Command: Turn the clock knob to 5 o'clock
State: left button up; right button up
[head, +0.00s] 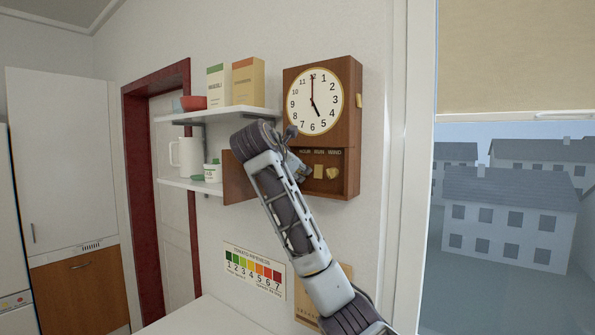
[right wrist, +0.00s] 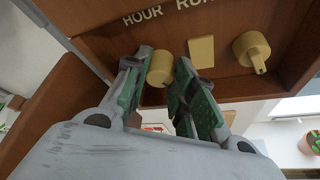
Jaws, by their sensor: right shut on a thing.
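The wooden clock (head: 352,110) hangs on the wall in the head view. Its round white dial (head: 301,95) has a red hand pointing up at 12 and a short black hand pointing at about 5. Below the dial, an open compartment is labelled HOUR, RUN and WIND. My right gripper (head: 303,171) reaches into its left part. In the right wrist view its fingers are shut on the round brass hour knob (right wrist: 161,68), under the HOUR label. In the head view the arm and gripper hide this knob. My left gripper is out of view.
The compartment's wooden door (head: 236,180) hangs open on the left, close to my right gripper. A brass RUN plate (right wrist: 202,51) and a WIND knob (right wrist: 251,48) sit to the right. Shelves (head: 225,113) with boxes, a bowl and a jug stand left of the clock.

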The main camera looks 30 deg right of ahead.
jog(key=shift+f, duration=0.1)
jog(key=o, duration=0.8)
jog(key=shift+c, duration=0.2)
jog(key=v, duration=1.2)
jog(key=shift+w, duration=0.1)
dwell(0.8)
